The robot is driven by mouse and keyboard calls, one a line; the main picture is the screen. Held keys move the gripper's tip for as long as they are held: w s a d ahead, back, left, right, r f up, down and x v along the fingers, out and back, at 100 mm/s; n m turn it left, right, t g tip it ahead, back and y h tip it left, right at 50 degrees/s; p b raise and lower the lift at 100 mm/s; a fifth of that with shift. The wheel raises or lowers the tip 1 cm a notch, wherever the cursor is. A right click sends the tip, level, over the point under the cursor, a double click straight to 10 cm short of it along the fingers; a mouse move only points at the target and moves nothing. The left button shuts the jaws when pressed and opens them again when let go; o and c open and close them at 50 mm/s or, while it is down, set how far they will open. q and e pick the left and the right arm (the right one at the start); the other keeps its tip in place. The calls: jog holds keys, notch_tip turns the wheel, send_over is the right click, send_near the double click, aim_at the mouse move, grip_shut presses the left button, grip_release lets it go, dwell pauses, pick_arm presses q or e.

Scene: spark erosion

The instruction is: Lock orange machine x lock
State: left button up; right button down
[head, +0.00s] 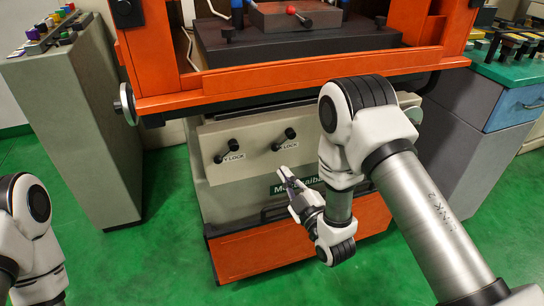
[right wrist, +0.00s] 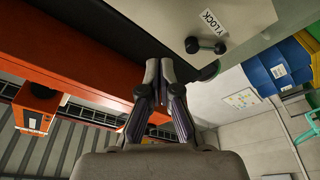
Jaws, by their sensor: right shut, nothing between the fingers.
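The X lock lever (head: 283,139), a short black bar with round knobs, sits on the machine's pale front panel in the head view. Its label (head: 288,146) beside it is partly legible. The similar Y lock lever (head: 225,151) is to its left; it also shows in the right wrist view (right wrist: 205,46). My right gripper (head: 284,173) is just below the X lock lever, apart from it, shut and empty. Its closed fingers (right wrist: 159,66) show in the right wrist view. A dark knob (right wrist: 209,70) there cannot be identified. My left arm shows at the left edge; its gripper is out of view.
The orange machine frame (head: 290,80) overhangs the panel. A handwheel (head: 128,104) sticks out at its left. A grey cabinet (head: 75,130) stands left, a grey-blue one (head: 470,115) right. Green floor (head: 140,262) is clear in front at left.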

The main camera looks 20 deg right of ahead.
aim_at(283, 141)
jog(key=w, duration=0.7)
jog(key=w+f+b, duration=0.1)
jog(key=w, duration=0.3)
jog(key=shift+w+d, duration=0.3)
jog(key=shift+d, duration=0.05)
